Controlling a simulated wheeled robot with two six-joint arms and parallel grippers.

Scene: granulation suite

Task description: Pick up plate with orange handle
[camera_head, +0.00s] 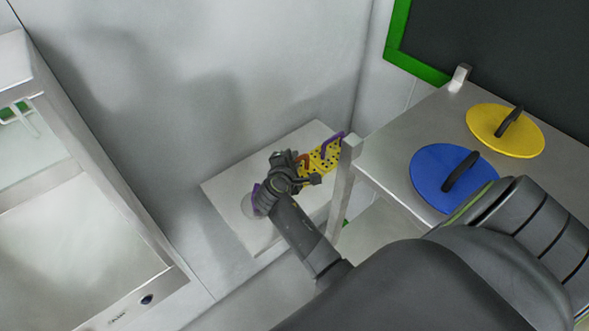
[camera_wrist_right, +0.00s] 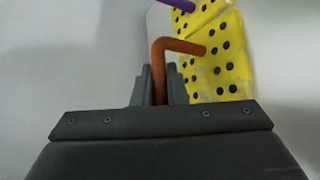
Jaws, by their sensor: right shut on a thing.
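A yellow plate with dark holes and an orange handle (camera_wrist_right: 176,47) shows in the right wrist view. My right gripper (camera_wrist_right: 160,88) is shut on the orange handle there, with the plate's yellow face (camera_wrist_right: 222,68) just to the right. In the head view my right gripper (camera_head: 288,172) is over a white shelf, and the plate's orange part (camera_head: 304,160) shows at its fingers, partly hidden. Another yellow plate with a purple handle (camera_head: 332,146) is beside it, towards the corner. My left gripper is not in view.
The white shelf (camera_head: 226,190) sits against the wall. A purple handle (camera_head: 257,199) shows partly behind my right arm. A metal table (camera_head: 390,152) at right holds a blue disc (camera_head: 433,172) and a yellow disc (camera_head: 484,124); its post stands close to the plates. A metal cabinet (camera_head: 150,240) is at left.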

